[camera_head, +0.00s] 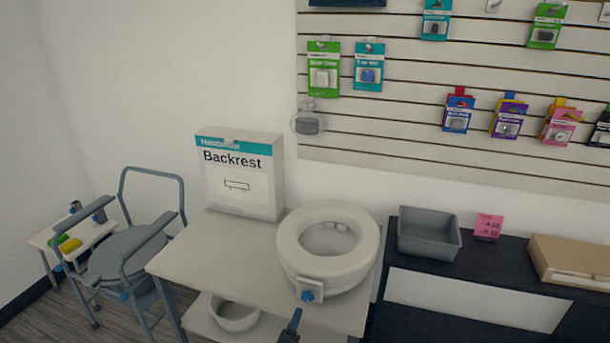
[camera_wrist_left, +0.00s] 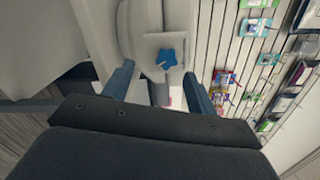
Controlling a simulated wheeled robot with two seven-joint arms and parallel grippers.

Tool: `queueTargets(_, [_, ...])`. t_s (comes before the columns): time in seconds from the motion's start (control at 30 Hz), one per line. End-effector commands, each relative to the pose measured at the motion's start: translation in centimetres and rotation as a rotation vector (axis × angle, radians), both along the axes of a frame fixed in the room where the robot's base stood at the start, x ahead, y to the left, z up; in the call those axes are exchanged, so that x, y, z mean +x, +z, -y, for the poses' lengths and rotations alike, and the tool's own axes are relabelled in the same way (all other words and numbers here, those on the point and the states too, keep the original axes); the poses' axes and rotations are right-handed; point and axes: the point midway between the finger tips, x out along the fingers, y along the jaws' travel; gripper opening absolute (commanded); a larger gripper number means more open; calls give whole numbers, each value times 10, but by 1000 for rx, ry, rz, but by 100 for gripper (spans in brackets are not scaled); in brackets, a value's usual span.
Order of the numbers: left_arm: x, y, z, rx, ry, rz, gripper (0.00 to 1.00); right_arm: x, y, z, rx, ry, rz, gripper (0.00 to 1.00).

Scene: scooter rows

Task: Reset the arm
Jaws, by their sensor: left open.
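My left gripper (camera_head: 292,325) shows at the bottom middle of the head view, in front of the white table (camera_head: 215,262). In the left wrist view its two blue fingers (camera_wrist_left: 158,72) are spread apart with nothing held between them. A white raised toilet seat (camera_head: 290,240) sits on the table just beyond the gripper. Its front clamp has a blue knob (camera_head: 307,296), which also shows as a star-shaped knob (camera_wrist_left: 167,60) ahead of the fingers in the left wrist view. The gripper appears apart from the knob. My right gripper is not in view.
A Backrest box (camera_head: 240,180) stands at the table's back left. A bowl (camera_head: 235,314) is on the lower shelf. A grey commode chair (camera_head: 125,255) stands left. A dark counter (camera_head: 480,265) with a grey bin (camera_head: 428,235) is right. Packages hang on the slatwall (camera_head: 420,120).

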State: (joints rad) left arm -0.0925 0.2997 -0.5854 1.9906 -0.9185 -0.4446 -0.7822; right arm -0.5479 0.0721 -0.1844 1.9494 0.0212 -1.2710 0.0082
Motion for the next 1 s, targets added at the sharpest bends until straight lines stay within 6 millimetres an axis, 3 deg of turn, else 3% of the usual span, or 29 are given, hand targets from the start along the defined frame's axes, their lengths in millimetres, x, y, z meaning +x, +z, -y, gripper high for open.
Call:
queueTargets(0.17, [2, -27, -23, -274, 148, -197, 57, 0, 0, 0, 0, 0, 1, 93])
queueTargets(0.37, [4, -74, -70, -663, 432, -480, 57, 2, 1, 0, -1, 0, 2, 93])
queueTargets(0.47, [-12, -108, -90, -863, 615, -642, 57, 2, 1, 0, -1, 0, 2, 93])
queueTargets(0.57, [-45, -150, -106, -1039, 813, -817, 57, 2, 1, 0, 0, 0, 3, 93])
queueTargets(0.7, [-110, -206, -118, -1191, 1044, -1038, 57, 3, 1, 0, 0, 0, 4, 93])
queueTargets(1.0, [-239, -280, -132, -1295, 1286, -1247, 57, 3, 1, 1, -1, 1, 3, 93])
